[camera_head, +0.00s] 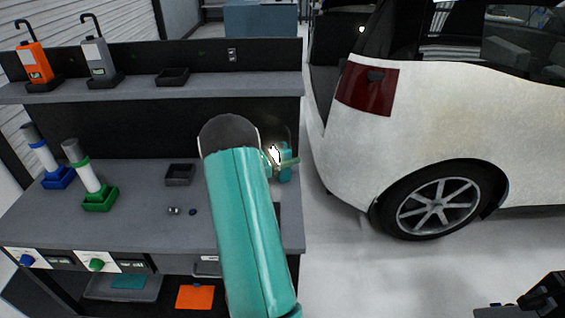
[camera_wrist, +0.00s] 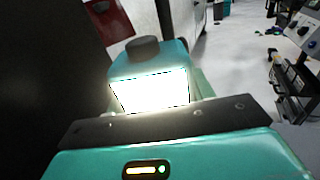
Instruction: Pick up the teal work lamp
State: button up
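The teal work lamp (camera_wrist: 120,68) stands close in front of my gripper in the wrist view. It has a teal body, a dark round knob on top and a bright white lit panel facing me. My gripper (camera_wrist: 155,122) shows as a dark bar and teal housing just below the panel, covering the lamp's lower part. In the head view the lamp (camera_head: 286,172) is small, lit, at the bench's right end, partly hidden by my teal arm. A green finger-like piece crosses it there. Whether the fingers touch or grip the lamp is hidden.
The grey workbench (camera_head: 140,220) holds a blue-based and a green-based tool (camera_head: 100,195), a small black tray (camera_head: 180,174) and small parts. A white car (camera_head: 440,120) stands right, with clear floor between.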

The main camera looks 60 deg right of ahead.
jog(key=c, duration=0.5)
jog(key=shift+o, duration=0.2)
jog(key=shift+r, duration=0.1)
jog(key=shift+r, duration=0.1)
